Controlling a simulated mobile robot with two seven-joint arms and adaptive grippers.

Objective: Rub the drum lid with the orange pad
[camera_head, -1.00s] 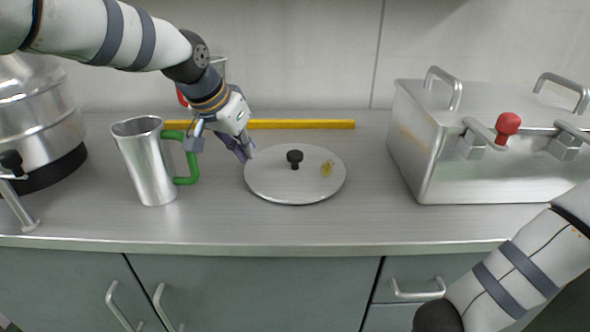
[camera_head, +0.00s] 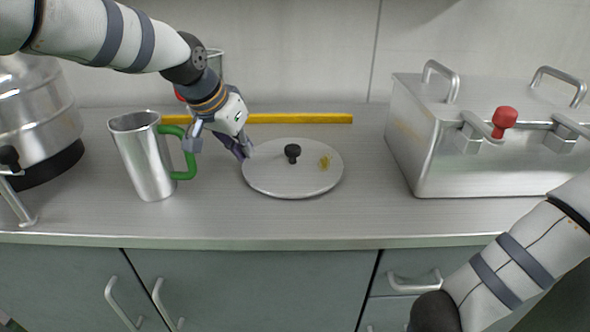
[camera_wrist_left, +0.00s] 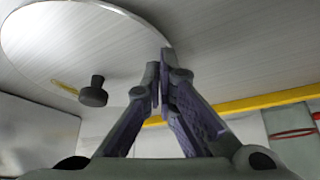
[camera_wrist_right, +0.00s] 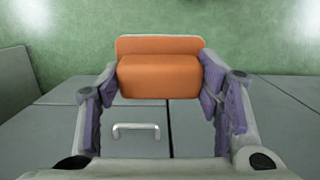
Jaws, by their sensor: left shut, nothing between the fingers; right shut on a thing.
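The drum lid (camera_head: 285,180) is a round flat metal disc with a black knob (camera_head: 292,152), lying on the counter. A yellow smear (camera_head: 324,163) marks its right part. My left gripper (camera_head: 245,150) is at the lid's left edge, shut and empty; in the left wrist view its fingertips (camera_wrist_left: 162,70) are together by the rim. Whether they touch the lid I cannot tell. In the right wrist view my right gripper (camera_wrist_right: 160,85) is shut on the orange pad (camera_wrist_right: 160,75), in front of the cabinet fronts. In the head view the right gripper is out of frame.
A metal jug (camera_head: 145,160) with a green handle stands left of the lid. A yellow bar (camera_head: 290,118) lies behind it. A steel box (camera_head: 440,150) with a red knob (camera_head: 504,122) stands right. A large metal vessel (camera_head: 35,110) is far left. Counter between lid and box is clear.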

